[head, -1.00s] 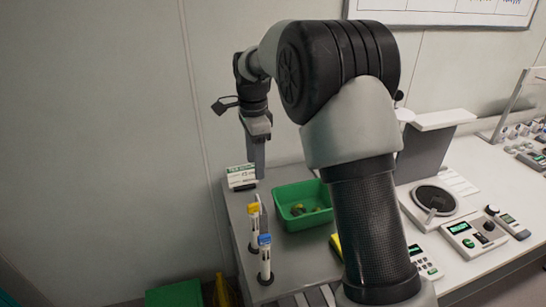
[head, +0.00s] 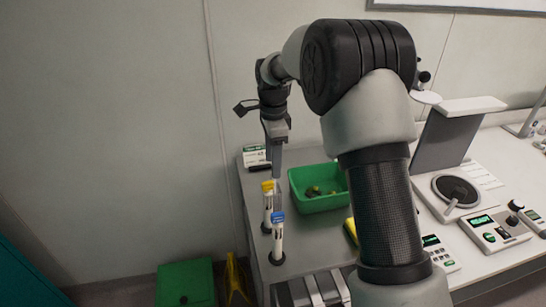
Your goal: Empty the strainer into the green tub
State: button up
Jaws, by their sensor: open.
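The green tub (head: 322,204) stands on the bench, with several small yellow-green and dark pieces inside it. My gripper (head: 277,176) points down above the bench, just left of the tub and behind the tubes. It is open, and no held object shows. Its fingers are seen edge-on, so the gap between them is hard to make out. I cannot make out a strainer; my arm hides part of the bench right of the tub.
A yellow-capped tube (head: 267,208) and a blue-capped tube (head: 278,240) stand upright in front of my gripper. A small label sign (head: 254,155) is behind. A green bin (head: 186,284) is on the floor. Instruments, including a round-plated device (head: 455,190), fill the right bench.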

jog(key=shift+f+b, duration=1.15)
jog(key=shift+f, duration=1.3)
jog(key=c, duration=1.1)
notch_tip(320, 180, up, 8)
jog(key=p, duration=0.6)
